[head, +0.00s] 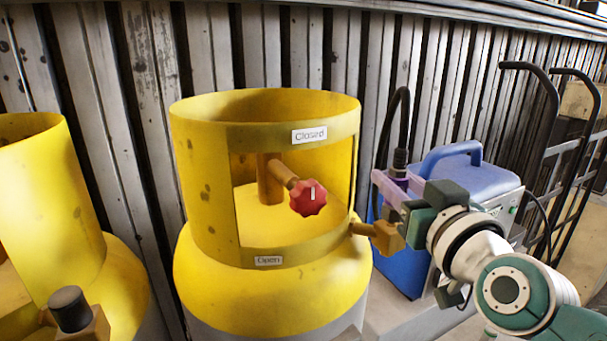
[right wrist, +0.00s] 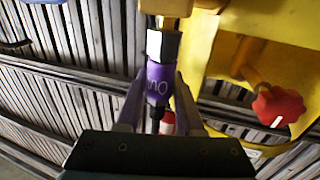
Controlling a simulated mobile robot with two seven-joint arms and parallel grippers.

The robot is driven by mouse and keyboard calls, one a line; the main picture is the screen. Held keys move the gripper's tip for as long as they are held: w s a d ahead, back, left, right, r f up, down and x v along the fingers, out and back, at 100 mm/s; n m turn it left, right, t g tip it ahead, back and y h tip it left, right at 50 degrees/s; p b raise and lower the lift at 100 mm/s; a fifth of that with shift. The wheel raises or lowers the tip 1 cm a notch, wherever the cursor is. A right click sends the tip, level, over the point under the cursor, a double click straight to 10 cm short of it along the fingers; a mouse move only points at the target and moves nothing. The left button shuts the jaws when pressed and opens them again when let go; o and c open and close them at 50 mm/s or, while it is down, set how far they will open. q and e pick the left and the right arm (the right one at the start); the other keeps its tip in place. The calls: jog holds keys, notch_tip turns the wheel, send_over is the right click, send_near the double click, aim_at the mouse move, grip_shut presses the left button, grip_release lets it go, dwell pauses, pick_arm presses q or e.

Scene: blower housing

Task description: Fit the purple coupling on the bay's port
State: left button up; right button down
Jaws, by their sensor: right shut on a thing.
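The purple coupling (right wrist: 157,82), with part of a white word on it, is held between the two pale lilac fingers of my right gripper (right wrist: 158,102). A silver hex nut (right wrist: 163,45) at its end lines up with a brass block at the top of the right wrist view (right wrist: 167,7); I cannot tell whether it is seated. In the head view the brass port (head: 384,236) sticks out from the right side of the middle yellow cylinder (head: 275,285), just below my right gripper (head: 390,190). The coupling's lower end is hidden there. My left gripper is out of view.
A black hose (head: 389,120) loops up from the coupling. A blue-handled machine (head: 465,170) stands close behind my right gripper. A red valve knob (head: 308,198) sits inside the yellow collar. Another yellow cylinder (head: 45,190), with a black-capped fitting (head: 70,309), is at left.

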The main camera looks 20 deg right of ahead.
jog(key=shift+f+b, duration=0.4)
jog(key=shift+f, duration=0.1)
jog(key=shift+c, duration=2.3)
grip_release()
jog(key=shift+s, duration=0.25)
jog(key=s+a+b, duration=0.1)
jog(key=s, duration=0.8)
jog(key=shift+s+a, duration=0.15)
jog(key=shift+a, duration=0.25)
